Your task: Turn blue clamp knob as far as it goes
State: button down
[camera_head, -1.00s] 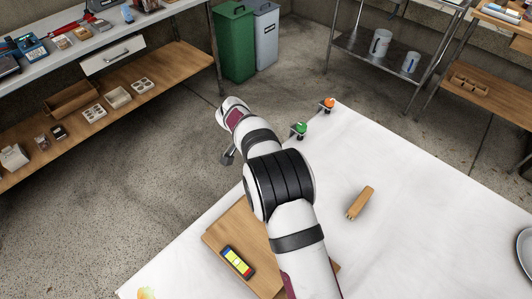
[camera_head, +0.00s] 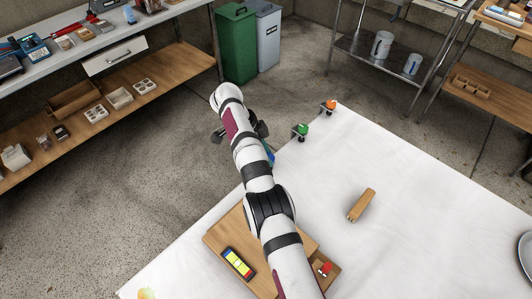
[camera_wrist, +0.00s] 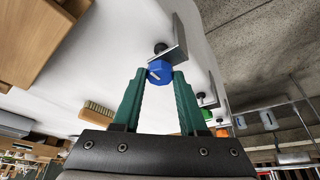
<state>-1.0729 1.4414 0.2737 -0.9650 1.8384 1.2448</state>
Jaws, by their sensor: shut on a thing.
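The blue clamp knob (camera_wrist: 160,71) is in the upper middle of the wrist view, with a pale line mark on its face. It sits on a dark screw in a grey metal clamp (camera_wrist: 175,45) at the edge of the white table. My gripper (camera_wrist: 159,76) is shut on the blue knob, with its green fingertips on either side of it. In the head view only a bit of blue (camera_head: 269,154) shows beside my arm, at the table's edge; my arm hides most of the clamp.
Clamps with a green knob (camera_head: 302,129) and an orange knob (camera_head: 330,104) stand farther along the same edge. A wooden brush (camera_head: 361,205) lies on the table (camera_head: 420,215). The table's right side is mostly clear.

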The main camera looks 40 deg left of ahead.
dwell(0.4)
jog(key=shift+c, duration=2.3)
grip_release()
